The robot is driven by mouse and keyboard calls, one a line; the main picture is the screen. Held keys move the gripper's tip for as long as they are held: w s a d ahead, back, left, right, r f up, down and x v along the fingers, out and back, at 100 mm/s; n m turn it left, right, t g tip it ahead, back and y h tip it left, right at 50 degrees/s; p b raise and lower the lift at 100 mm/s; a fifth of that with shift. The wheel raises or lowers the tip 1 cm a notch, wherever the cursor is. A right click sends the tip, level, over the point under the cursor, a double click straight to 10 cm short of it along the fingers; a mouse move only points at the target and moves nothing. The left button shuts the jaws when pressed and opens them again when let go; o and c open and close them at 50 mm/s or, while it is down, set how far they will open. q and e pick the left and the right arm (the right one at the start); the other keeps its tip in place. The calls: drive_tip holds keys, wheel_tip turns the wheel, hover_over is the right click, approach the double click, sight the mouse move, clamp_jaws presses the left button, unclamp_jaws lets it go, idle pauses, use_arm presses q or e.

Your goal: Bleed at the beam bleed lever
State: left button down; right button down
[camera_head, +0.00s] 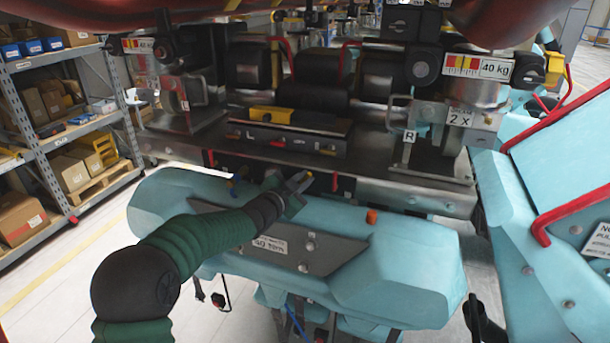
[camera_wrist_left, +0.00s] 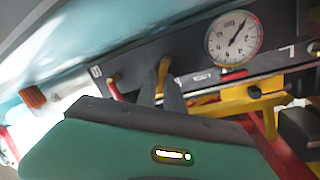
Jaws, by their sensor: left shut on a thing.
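My left gripper (camera_head: 301,181) reaches over the light blue beam cover (camera_head: 395,265) to the dark front under the metal deck. In the left wrist view its two grey fingers (camera_wrist_left: 161,85) are shut on a small yellow lever (camera_wrist_left: 164,65) on a dark panel (camera_wrist_left: 198,57). The lever's lower part is hidden between the fingers. A red lever (camera_wrist_left: 114,88) stands apart, to the left of the fingers. A round white gauge (camera_wrist_left: 234,39) with a black needle sits to the right. I cannot read a lever label. My right gripper is not in view.
An orange knob (camera_head: 372,217) stands on the beam cover. Above are the metal deck (camera_head: 375,165), black cylinders and a 40 kg label (camera_head: 478,67). A blue panel with a red rail (camera_head: 545,210) closes the right side. Shelves (camera_head: 70,135) stand at left.

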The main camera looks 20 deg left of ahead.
use_arm(q)
drive_tip(key=n, duration=0.1)
drive_tip(key=a+n+p, duration=0.1)
drive_tip(key=n, duration=0.1)
drive_tip(key=shift+r+t+h, duration=0.1)
drive_tip(key=shift+t+h, duration=0.2)
drive_tip(key=shift+h, duration=0.1)
drive_tip(key=shift+a+r+n+t, duration=0.1)
drive_tip(key=shift+a+n+t, duration=0.05)
drive_tip(key=shift+n, duration=0.6)
drive_tip(key=shift+a+n+t, duration=0.15)
drive_tip(key=shift+n, duration=0.6)
drive_tip(key=shift+r+n, duration=0.1)
drive_tip(key=shift+n, duration=0.2)
drive_tip(key=c, duration=1.5)
unclamp_jaws()
drive_tip(key=shift+w+a, duration=0.1)
drive_tip(key=shift+w, duration=0.05)
